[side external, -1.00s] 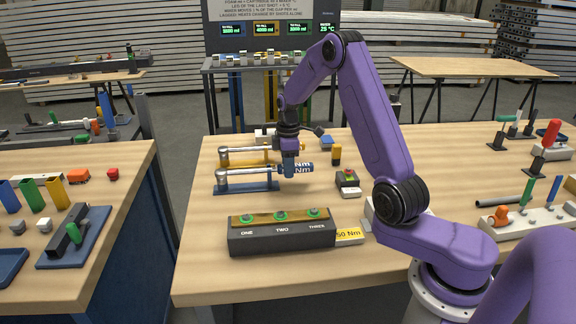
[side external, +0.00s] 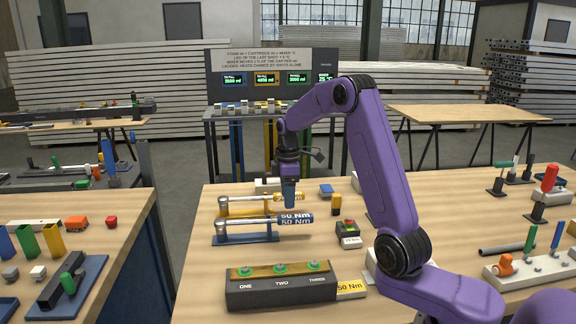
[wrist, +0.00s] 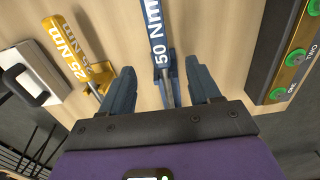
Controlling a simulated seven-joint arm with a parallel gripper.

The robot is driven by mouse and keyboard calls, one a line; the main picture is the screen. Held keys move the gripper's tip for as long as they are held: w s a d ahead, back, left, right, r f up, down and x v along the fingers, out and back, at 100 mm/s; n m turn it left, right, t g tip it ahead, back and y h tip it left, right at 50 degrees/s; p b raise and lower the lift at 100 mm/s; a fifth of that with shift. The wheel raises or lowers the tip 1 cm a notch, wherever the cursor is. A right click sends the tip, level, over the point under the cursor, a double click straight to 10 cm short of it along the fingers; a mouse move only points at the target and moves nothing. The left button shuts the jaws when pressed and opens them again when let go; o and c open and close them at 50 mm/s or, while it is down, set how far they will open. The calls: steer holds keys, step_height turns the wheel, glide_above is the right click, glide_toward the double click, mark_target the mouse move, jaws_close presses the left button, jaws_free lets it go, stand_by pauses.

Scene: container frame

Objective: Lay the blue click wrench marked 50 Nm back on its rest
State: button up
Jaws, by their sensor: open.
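The blue click wrench (side external: 297,219) marked 50 Nm lies level along its blue rest (side external: 232,240) in the side view, its silver shaft to the left and its blue handle reaching past the rest's right end. My gripper (side external: 289,207) is just above the handle. In the wrist view the wrench's blue handle (wrist: 156,32) runs up the picture, with its shaft passing between my spread fingers (wrist: 160,70). The fingers hold nothing. How fully the wrench is seated in the rest is hard to tell.
A yellow wrench (wrist: 66,52) marked 25 Nm lies close beside, on a yellow rest (side external: 226,212). A dark box with green buttons (side external: 280,295) stands in front, with a yellow 50 Nm tag (side external: 350,287) at its right. A small button box (side external: 347,229) is to the right.

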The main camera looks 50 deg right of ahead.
step_height(320, 180, up, 10)
stand_by(0.3)
steer(key=shift+r, duration=2.9)
steer(key=s+a+f+n, duration=0.1)
steer(key=s+a+f, duration=0.3)
steer(key=a, duration=0.5)
steer(key=s+a+f+n, duration=0.1)
steer(key=s+a, duration=0.5)
steer(key=a, duration=0.4)
steer(key=s+f, duration=0.4)
steer(key=s, duration=0.8)
steer(key=s+a+f+n, duration=0.1)
steer(key=s+f, duration=0.3)
steer(key=s, duration=0.8)
steer(key=shift+f+n, duration=0.2)
steer(key=shift+n, duration=0.1)
